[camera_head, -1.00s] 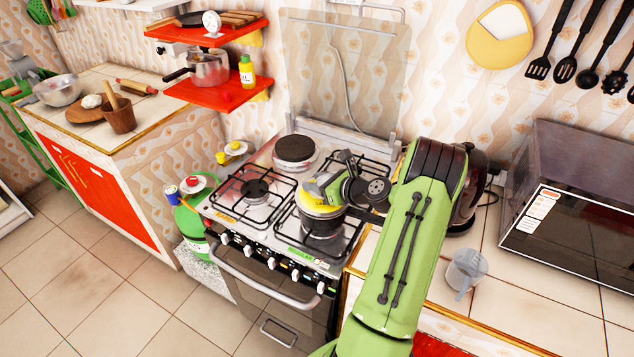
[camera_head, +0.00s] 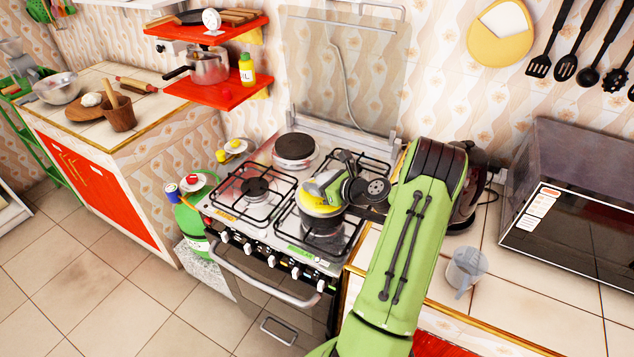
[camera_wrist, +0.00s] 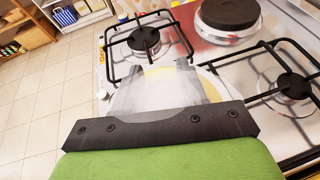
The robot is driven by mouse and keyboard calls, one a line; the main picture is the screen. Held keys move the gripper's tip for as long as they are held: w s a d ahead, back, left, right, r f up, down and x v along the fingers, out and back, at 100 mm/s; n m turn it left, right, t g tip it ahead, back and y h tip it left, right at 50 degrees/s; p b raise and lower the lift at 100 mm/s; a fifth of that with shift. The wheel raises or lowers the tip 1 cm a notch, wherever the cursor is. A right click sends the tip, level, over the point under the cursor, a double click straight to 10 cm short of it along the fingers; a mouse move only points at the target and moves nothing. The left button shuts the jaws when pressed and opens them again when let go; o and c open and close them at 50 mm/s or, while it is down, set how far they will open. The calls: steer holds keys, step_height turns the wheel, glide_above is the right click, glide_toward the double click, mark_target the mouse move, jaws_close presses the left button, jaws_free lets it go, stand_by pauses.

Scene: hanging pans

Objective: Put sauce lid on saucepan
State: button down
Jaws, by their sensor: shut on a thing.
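My gripper (camera_head: 316,187) is over the front right burner of the stove, shut on a yellow round lid (camera_head: 318,200). In the wrist view, the two blurred fingers of my gripper (camera_wrist: 168,88) have a pale, yellowish disc, the lid (camera_wrist: 160,74), between and below them. A silvery pan, which I take for the saucepan (camera_head: 319,217), is directly under the lid on that burner. I cannot tell whether the lid touches its rim. My wrist and fingers hide part of the lid.
The stove (camera_head: 240,213) has open grates at left and a dark hot plate (camera_head: 294,148) behind. Another pot (camera_head: 208,66) stands on a red shelf at left.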

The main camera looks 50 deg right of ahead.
steer(key=c, duration=0.5)
jaws_free()
steer(key=shift+c, duration=0.2)
steer(key=shift+s, duration=0.1)
steer(key=p+v, duration=0.1)
steer(key=v, duration=1.4)
steer(key=shift+s+r, duration=0.15)
steer(key=shift+s, duration=0.1)
